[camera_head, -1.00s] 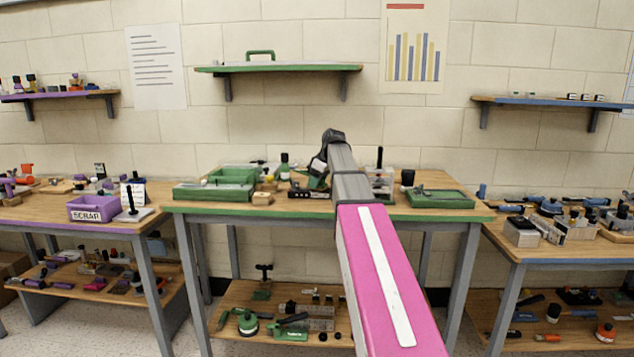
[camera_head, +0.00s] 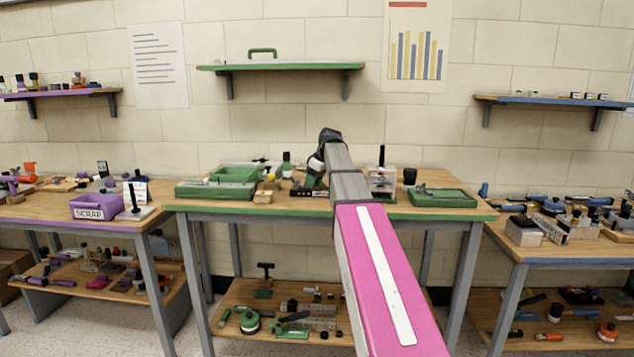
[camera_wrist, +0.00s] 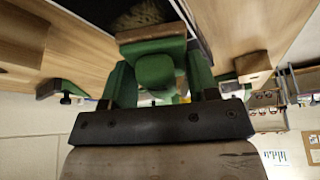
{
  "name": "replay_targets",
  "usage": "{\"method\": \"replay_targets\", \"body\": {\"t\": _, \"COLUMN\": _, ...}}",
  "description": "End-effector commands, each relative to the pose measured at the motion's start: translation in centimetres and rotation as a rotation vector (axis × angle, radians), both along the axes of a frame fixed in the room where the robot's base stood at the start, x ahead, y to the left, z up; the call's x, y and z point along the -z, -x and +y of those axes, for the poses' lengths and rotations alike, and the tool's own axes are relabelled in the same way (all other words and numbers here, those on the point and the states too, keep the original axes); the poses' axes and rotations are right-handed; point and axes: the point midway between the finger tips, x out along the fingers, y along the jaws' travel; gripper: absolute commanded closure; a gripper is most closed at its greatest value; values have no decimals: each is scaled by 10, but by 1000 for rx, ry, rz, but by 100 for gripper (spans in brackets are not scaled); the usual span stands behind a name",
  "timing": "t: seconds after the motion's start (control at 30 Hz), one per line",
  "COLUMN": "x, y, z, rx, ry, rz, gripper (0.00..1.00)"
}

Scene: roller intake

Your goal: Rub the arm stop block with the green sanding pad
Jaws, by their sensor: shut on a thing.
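My gripper (camera_wrist: 160,85) is shut on the green sanding pad (camera_wrist: 154,70). In the wrist view its rounded green grip sits between my green fingers, with a wider green block and a thin brown layer beyond it. A dark surface with a rough brown patch (camera_wrist: 140,16) lies just past the pad; I cannot tell whether they touch. In the head view my gripper (camera_head: 315,178) is over the middle bench, partly hidden by my arm. A low black piece (camera_head: 305,192) is beneath it. I cannot tell for certain which thing is the arm stop block.
The green-edged middle bench (camera_head: 240,208) holds a green open bin (camera_head: 233,175) on the left. A green tray (camera_head: 442,198) and a black cup (camera_head: 409,176) stand on the right. A purple scrap bin (camera_head: 95,207) is on the left bench. The front of the middle bench is mostly clear.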

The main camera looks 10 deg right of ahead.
Motion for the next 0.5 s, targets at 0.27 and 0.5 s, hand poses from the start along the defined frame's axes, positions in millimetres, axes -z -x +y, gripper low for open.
{"method": "replay_targets", "body": {"t": 0.27, "x": 0, "y": 1, "z": -1, "rx": 1, "ry": 0, "rz": 0, "gripper": 84}}
{"method": "replay_targets", "body": {"t": 0.5, "x": 2, "y": 10, "z": -10, "rx": 2, "ry": 0, "rz": 1, "gripper": 84}}
